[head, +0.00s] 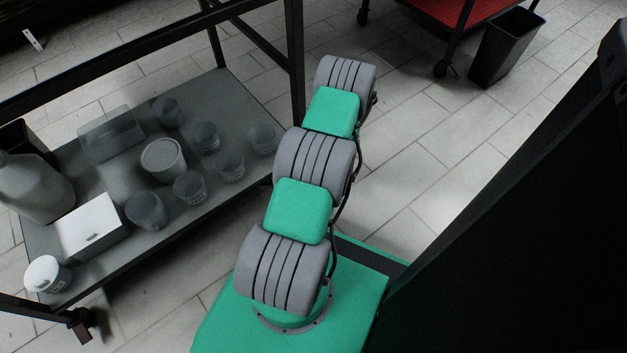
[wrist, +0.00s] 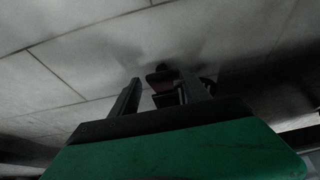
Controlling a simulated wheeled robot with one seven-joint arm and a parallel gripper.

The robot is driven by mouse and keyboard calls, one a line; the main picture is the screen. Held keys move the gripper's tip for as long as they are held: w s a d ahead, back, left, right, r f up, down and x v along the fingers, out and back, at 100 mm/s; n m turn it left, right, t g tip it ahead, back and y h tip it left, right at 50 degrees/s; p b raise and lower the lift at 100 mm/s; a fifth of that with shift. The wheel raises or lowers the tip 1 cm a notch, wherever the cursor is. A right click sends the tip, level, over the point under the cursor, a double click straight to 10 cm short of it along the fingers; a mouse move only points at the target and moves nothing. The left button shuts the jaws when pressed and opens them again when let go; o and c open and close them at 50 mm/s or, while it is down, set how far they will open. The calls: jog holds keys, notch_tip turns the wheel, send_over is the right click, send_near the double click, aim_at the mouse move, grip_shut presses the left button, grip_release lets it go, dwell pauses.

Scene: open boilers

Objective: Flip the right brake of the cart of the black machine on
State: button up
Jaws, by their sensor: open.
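My gripper (wrist: 161,80) is low over the floor in the wrist view, its two dark fingers apart. A small dark reddish-brown piece (wrist: 160,77) shows between the fingers, close to the right finger, which partly covers the parts behind it. It looks like a caster with a brake lever, but the picture is too dark to be sure. I cannot tell whether a finger touches it. A large black body (head: 530,190), perhaps the black machine, fills the right side of the head view. My gripper and the right brake cannot be made out in the head view.
A dark shelf cart (head: 225,100) with several containers stands left of my arm; its caster (head: 82,322) shows at lower left. A red-topped cart (head: 425,8) and a black bin (head: 505,45) stand at the back. Tiled floor (head: 430,130) is clear between.

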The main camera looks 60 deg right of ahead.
grip_shut()
dwell(0.5)
jog(key=shift+f, duration=0.1)
jog(key=shift+s+a+f+t+h+b, duration=0.15)
jog(key=shift+s+f+t+h+b, duration=0.3)
jog(key=shift+t+b, duration=0.6)
jog(key=shift+s+a+f+t+h+b, duration=0.1)
jog(key=shift+a+f+t+h+b, duration=0.05)
jog(key=shift+f+t+h+b, duration=0.65)
jog(key=shift+f+t+h, duration=0.4)
jog(key=shift+t, duration=0.65)
jog(key=shift+f+t+h, duration=0.35)
jog(key=shift+t, duration=0.65)
